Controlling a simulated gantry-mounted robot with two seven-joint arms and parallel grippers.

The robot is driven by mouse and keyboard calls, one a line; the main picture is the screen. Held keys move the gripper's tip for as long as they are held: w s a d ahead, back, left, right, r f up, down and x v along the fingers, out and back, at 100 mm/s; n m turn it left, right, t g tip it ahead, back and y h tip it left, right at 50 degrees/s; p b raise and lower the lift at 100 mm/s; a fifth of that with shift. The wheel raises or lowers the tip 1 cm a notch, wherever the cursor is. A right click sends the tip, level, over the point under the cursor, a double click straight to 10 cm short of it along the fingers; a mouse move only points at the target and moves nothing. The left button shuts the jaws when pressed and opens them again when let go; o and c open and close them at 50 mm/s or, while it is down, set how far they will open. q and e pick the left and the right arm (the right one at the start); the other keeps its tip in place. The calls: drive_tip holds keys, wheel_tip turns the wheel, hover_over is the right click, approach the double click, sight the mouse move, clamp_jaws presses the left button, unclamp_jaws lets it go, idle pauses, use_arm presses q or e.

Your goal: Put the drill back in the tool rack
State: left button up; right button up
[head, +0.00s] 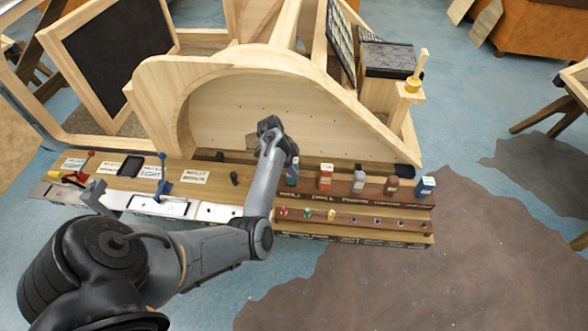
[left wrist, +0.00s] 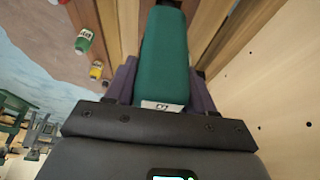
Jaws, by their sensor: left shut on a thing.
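My left gripper (head: 288,165) reaches over the wooden rack (head: 215,165) and points down at its back row. It is shut on a teal-green block-shaped thing (left wrist: 165,55) with a small white label, held between purple fingers. The teal thing (head: 292,174) also shows in the head view, beside the row of bottles. I cannot tell whether it is the drill, or whether it touches the rack. Its far end is not clear. My right gripper is not in view.
Several bottles, such as an orange one (head: 325,178) and a blue one (head: 425,187), stand right of the gripper. A curved wooden frame (head: 240,115) rises behind.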

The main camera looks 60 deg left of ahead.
use_arm(q)
drive_tip(key=shift+f, duration=0.85)
drive_tip(key=shift+f, duration=0.2)
drive_tip(key=o, duration=1.3)
